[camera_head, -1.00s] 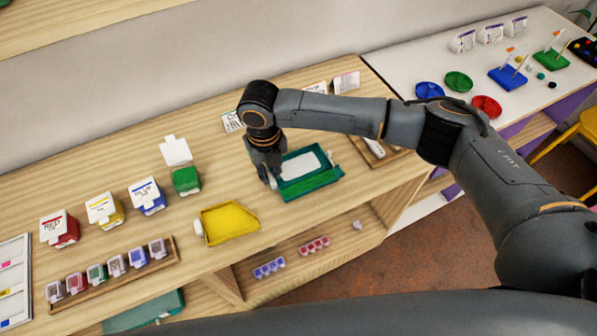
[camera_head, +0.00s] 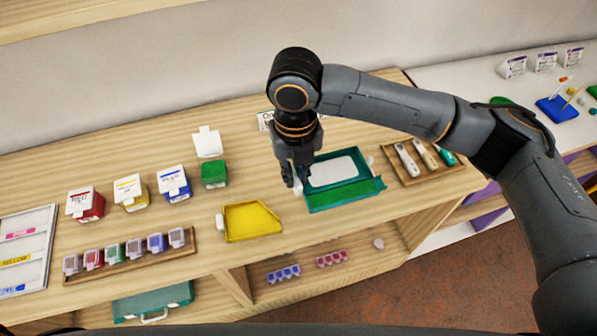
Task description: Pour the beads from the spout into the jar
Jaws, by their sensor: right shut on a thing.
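My right gripper (camera_head: 294,178) points down at the left edge of an open teal tray (camera_head: 316,204) with a white panel inside. It is shut on a small white thing (camera_head: 298,188), mostly hidden by the fingers; I cannot tell if this joins the tray. A yellow tray (camera_head: 250,221) with one slanted side and a white tab at its left lies to the left of the gripper, apart from it. Several small jars (camera_head: 134,249) with coloured contents stand in a row in a wooden holder at the left. I cannot tell which thing is the spout. No beads are distinguishable. My left gripper is not in view.
Labelled red (camera_head: 85,207), yellow (camera_head: 131,194) and blue (camera_head: 174,185) boxes stand behind the jars. An open green box (camera_head: 214,175) is nearer the gripper. A wooden tray (camera_head: 434,173) of tools lies right. Clear wood lies in front of the yellow tray.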

